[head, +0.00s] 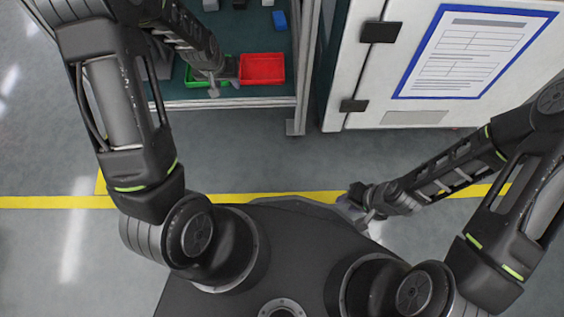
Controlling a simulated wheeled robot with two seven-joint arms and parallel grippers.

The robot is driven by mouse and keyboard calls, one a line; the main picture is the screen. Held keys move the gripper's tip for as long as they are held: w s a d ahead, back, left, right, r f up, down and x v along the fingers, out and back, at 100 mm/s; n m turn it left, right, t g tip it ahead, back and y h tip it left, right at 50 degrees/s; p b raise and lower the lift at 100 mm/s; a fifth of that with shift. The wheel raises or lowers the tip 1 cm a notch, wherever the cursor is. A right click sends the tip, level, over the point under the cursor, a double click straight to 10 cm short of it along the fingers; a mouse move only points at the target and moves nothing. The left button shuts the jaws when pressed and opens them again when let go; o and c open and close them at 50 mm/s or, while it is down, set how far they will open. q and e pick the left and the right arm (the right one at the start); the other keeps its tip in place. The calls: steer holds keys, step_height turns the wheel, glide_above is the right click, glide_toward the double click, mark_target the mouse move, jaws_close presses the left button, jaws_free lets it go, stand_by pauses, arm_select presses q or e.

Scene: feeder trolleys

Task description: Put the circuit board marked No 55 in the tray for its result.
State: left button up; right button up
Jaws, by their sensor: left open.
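A red tray (262,69) sits on the trolley's dark green shelf (240,30), near its front edge. A green tray (190,78) is just left of it, mostly covered by my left arm. My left gripper (214,91) is open, over the right part of the green tray by the front edge. I cannot make out a circuit board or the No 55 mark; my arm may hide it. My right gripper (360,212) is low at the right of my base, away from the trolley. Its jaws are too small to read.
A small blue block (280,20) and several small grey items lie at the back of the shelf. A white cabinet (410,65) with a blue-framed sheet (472,50) stands right of the trolley. A yellow line (50,202) crosses the clear grey floor.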

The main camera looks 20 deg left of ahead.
arm_select(q)
steer(key=s+d+f+g+h, duration=0.1)
steer(key=s+d+f+h, duration=0.1)
steer(key=s+d+f, duration=0.4)
steer(key=s+d+f+g+h, duration=0.1)
steer(key=s+d+f, duration=0.5)
steer(key=s+d, duration=0.8)
steer(key=d+h, duration=0.1)
steer(key=d, duration=0.3)
steer(key=shift+f+m+g, duration=0.3)
steer(key=shift+f+m, duration=0.1)
step_height(320, 180, up, 29)
steer(key=s+d+p, duration=0.1)
steer(key=d+p, duration=0.1)
steer(key=p, duration=2.7)
steer(key=shift+s, duration=0.35)
arm_select(e)
step_height(320, 180, up, 29)
steer(key=s+a, duration=0.2)
steer(key=shift+w, duration=0.1)
arm_select(q)
steer(key=shift+a, duration=0.15)
steer(key=shift+c, duration=0.5)
arm_select(e)
steer(key=shift+n+g, duration=0.3)
